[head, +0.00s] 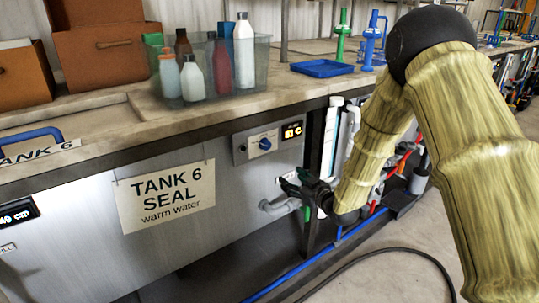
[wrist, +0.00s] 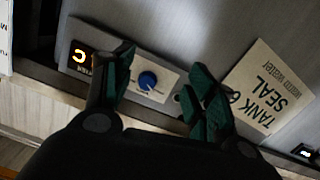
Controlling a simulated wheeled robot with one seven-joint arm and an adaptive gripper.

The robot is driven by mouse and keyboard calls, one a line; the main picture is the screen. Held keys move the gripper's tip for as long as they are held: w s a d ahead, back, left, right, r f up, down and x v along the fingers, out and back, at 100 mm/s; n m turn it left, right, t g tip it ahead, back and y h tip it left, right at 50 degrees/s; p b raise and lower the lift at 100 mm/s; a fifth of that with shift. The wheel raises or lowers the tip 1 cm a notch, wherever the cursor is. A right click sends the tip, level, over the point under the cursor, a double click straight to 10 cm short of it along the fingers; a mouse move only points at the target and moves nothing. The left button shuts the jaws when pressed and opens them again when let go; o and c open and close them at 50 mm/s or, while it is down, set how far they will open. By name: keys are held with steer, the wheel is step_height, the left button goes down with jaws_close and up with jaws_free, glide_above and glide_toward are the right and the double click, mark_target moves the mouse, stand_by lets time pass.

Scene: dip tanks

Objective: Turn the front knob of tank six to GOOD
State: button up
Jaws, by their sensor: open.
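Tank six is a grey metal tank (head: 90,215) with a paper sign (head: 166,195) reading "TANK 6 SEAL warm water". Its front knob (head: 265,144) is blue on a pale plate, right of the sign and beside a lit display (head: 292,130). In the wrist view the blue knob (wrist: 148,80) shows between and beyond the fingers, and the sign (wrist: 268,88) lies to the right. My gripper (head: 302,190) is open and empty, below and to the right of the knob in the head view. The fingers (wrist: 160,98) appear apart from the knob. The knob's setting is too small to read.
A clear bin (head: 262,70) of several bottles stands on the counter above. A blue tray (head: 322,68) lies farther back. Grey pipes (head: 280,206) are near my gripper. A black cable (head: 400,250) crosses the floor at right.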

steer(key=n+y, duration=0.2)
glide_toward(268, 145)
steer(key=s, duration=0.1)
steer(key=x, duration=1)
steer(key=shift+w+d+f, duration=0.1)
steer(key=shift+w+d, duration=0.05)
steer(key=shift+w, duration=0.1)
steer(key=c, duration=1)
